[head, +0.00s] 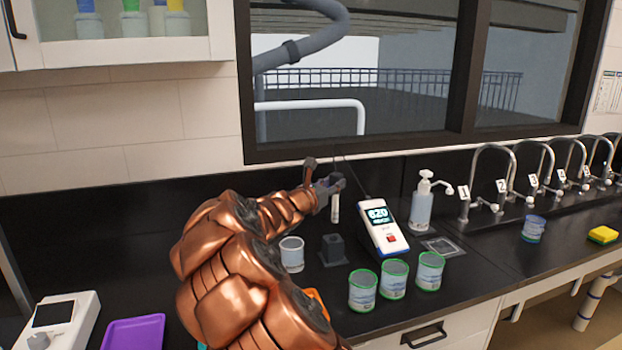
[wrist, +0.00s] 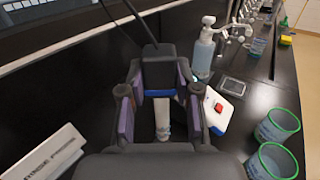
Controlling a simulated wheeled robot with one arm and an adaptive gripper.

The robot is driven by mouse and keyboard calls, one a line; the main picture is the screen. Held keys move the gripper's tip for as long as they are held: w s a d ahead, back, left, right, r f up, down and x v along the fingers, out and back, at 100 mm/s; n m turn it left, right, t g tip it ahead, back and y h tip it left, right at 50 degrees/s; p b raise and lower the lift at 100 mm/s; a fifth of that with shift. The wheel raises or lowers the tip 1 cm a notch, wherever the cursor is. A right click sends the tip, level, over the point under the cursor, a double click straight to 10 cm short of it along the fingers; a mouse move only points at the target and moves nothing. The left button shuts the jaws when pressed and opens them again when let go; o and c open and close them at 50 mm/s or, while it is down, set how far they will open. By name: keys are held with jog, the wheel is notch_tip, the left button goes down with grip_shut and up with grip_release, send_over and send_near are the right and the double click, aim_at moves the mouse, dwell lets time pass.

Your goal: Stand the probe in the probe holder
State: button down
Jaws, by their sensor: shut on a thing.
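The probe (head: 335,208) has a white lower body; the wrist view shows its dark top, a blue band and white body (wrist: 162,122). My gripper (head: 328,187) is shut on the probe's upper part and holds it roughly upright above the counter. In the wrist view my gripper's fingers (wrist: 159,100) lie on both sides of it. The probe holder (head: 333,249) is a small dark block on a flat base, standing on the counter below the probe's tip. The probe looks clear of it. I cannot make out the holder in the wrist view.
A white and blue meter (head: 380,228) reading 620 stands right of the holder. A clear cup (head: 292,254) is at its left. Three green-rimmed cups (head: 393,280) stand in front. A pump bottle (head: 422,205) and numbered taps (head: 495,180) are farther right.

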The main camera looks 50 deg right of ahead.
jog(key=shift+w+f, duration=0.2)
jog(key=shift+w, duration=0.1)
notch_tip(320, 180, down, 4)
jog(key=b, duration=0.4)
jog(key=shift+s+f, duration=0.1)
jog(key=shift+f, duration=0.3)
dwell(0.4)
jog(key=shift+f+b, duration=0.45)
jog(key=shift+f, duration=0.25)
notch_tip(320, 180, down, 6)
jog(key=b, duration=0.3)
jog(key=shift+b, duration=0.4)
dwell(0.8)
